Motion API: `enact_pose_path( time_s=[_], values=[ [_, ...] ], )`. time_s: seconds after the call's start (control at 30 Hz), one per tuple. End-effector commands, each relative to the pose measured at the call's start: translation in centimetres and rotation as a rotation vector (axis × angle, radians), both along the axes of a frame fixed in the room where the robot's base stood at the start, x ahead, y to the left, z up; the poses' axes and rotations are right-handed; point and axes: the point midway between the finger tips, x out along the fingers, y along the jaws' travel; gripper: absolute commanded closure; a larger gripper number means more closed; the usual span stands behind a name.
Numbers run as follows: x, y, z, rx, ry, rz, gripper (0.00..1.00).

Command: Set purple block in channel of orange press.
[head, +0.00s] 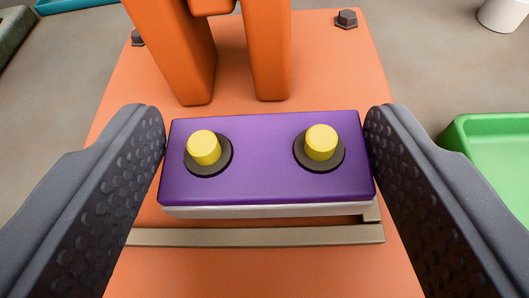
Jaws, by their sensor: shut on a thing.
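The purple block (262,170) is a wide box with two yellow pegs in dark round collars on its top and a pale lower edge. My gripper (265,145) is shut on its two short ends, one dark finger at the left and one at the right. The block is over the orange press's base plate (330,75). A tan rail (255,236) of the channel runs along the block's near side, and a short tan piece shows at the block's right corner. The rest of the channel is hidden under the block. I cannot tell whether the block touches the channel floor.
Two orange uprights (268,60) of the press stand just beyond the block. Dark bolts (346,19) sit at the plate's far corners. A green tray (455,135) is at the right, a white cup (503,14) at the far right, and a teal object (62,5) at the far left.

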Motion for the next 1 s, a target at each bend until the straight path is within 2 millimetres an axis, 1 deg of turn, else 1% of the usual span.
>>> enact_pose_path(
  time_s=[0.6,1.0],
  values=[
    [0.0,-0.01,-0.02,0.001,0.0,0.0,0.66],
    [0.01,-0.01,-0.45,0.001,-0.001,0.0,0.66]
  ],
)
